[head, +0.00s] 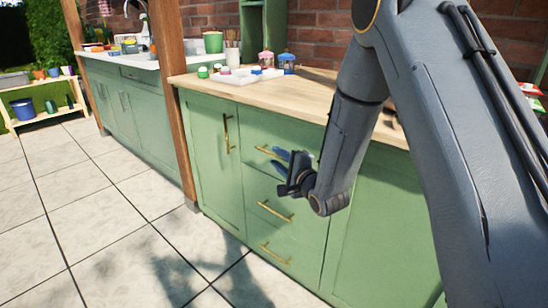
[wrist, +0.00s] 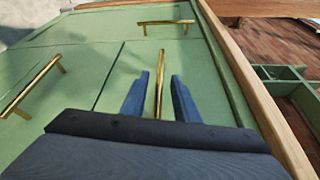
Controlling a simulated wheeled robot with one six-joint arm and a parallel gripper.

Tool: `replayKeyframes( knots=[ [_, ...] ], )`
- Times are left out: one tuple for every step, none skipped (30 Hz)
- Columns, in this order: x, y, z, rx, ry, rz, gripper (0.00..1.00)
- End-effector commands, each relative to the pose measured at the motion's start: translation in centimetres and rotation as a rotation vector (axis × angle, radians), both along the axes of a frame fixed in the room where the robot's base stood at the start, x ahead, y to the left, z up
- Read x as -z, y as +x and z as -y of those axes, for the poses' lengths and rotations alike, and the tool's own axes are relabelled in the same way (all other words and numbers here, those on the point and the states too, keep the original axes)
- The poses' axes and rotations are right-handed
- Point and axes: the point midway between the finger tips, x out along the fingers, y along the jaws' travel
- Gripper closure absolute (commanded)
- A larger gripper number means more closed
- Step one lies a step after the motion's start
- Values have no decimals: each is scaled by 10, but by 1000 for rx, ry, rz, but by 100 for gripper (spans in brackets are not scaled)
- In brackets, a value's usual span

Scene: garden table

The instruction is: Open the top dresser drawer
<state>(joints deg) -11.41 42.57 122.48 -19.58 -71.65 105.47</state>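The green dresser has a top drawer (head: 256,136) under the wooden top, and it looks shut and flush. Its brass bar handle (head: 265,151) is partly hidden by my gripper (head: 284,160) in the head view. In the wrist view my gripper (wrist: 160,95) has two blue fingers apart, with the top handle (wrist: 159,80) lying between them. Gaps show on both sides of the handle, and neither finger appears to touch it. How deep the fingers reach past the handle cannot be told.
Below are the middle drawer handle (head: 275,211) and bottom drawer handle (head: 275,253). A door with an upright handle (head: 227,134) is at left. The countertop (head: 305,95) overhangs the drawers and carries a white tray (head: 240,77) and jars. The tiled floor in front is clear.

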Motion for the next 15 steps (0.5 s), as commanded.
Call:
replayKeyframes(
  knots=[
    [2,7,-4,-1,0,0,72],
    [2,10,-6,0,0,1,72],
    [2,15,-8,0,0,0,72],
    [3,17,-10,1,-1,-1,72],
    [3,20,-11,1,-1,-1,72],
    [3,23,-13,1,0,0,72],
    [3,24,-14,1,0,0,72],
    [3,25,-14,1,0,0,72],
    [3,27,-15,1,-1,-1,72],
    [3,27,-16,1,-1,-1,72],
    [3,28,-16,1,-1,-1,72],
    [3,28,-16,1,-1,-1,72],
    [3,28,-16,1,-1,-1,72],
    [3,28,-16,2,-1,-1,72],
    [3,28,-16,2,-1,-2,72]
  ],
)
